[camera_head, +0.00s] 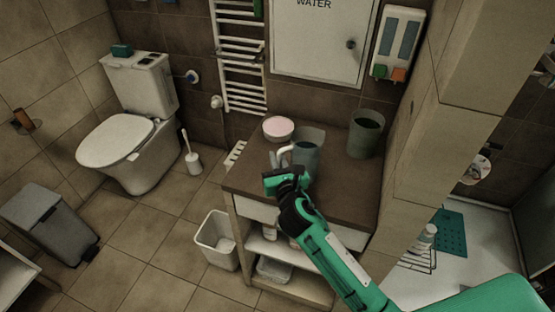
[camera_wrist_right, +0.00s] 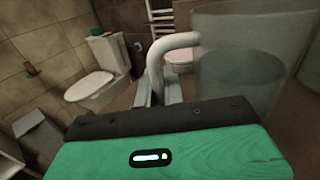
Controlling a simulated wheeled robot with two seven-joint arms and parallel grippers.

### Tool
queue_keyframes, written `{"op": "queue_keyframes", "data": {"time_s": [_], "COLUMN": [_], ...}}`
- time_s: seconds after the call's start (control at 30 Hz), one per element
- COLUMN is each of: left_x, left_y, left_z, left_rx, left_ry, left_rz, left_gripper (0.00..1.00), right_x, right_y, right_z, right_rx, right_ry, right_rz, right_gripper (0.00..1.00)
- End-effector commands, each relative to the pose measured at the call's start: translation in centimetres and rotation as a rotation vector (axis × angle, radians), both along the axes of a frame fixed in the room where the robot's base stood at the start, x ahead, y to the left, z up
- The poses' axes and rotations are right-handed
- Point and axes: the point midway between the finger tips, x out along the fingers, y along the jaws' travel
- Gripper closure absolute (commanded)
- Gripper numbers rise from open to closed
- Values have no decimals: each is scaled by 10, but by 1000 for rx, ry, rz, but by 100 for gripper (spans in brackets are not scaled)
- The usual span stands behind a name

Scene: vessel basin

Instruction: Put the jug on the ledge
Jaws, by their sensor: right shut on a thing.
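The jug (camera_head: 308,155) is a grey, see-through vessel with a white handle (camera_head: 284,155). It is upright at the left middle of the brown counter top (camera_head: 338,202); I cannot tell whether it touches the top. My right gripper (camera_head: 281,168) is shut on the jug's handle from the near left side. In the right wrist view the jug (camera_wrist_right: 240,90) fills the right side, with darker contents showing through its wall, and the handle (camera_wrist_right: 170,42) curves down between the fingers. No surface stands out clearly as a separate ledge. My left gripper is not in view.
A pink-filled bowl (camera_head: 278,129) stands behind the jug, and a dark grey-green container (camera_head: 365,134) stands to its right near the wall. The counter's front right is clear. A white bin (camera_head: 216,240) and a toilet (camera_head: 125,140) are to the left.

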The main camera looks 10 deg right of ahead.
Motion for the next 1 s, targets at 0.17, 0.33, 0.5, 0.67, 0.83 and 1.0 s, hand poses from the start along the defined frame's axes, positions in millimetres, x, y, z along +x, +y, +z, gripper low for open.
{"op": "queue_keyframes", "data": {"time_s": [0.17, 0.33, 0.5, 0.67, 0.83, 1.0], "left_x": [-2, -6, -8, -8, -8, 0], "left_y": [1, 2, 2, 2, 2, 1], "left_z": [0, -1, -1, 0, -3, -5], "left_rx": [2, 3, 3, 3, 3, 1], "left_ry": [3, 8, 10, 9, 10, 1], "left_rz": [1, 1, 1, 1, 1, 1], "left_gripper": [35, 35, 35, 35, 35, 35], "right_x": [0, 0, 0, 0, -17, -52], "right_y": [0, 0, 0, 0, 0, 0], "right_z": [2, -1, -1, 1, -1, -2], "right_rx": [-1, 0, 0, 0, 0, -1], "right_ry": [-4, 0, 0, 0, 1, 1], "right_rz": [0, 0, 0, 0, 1, 2], "right_gripper": [100, 73, 68, 68, 68, 68]}}
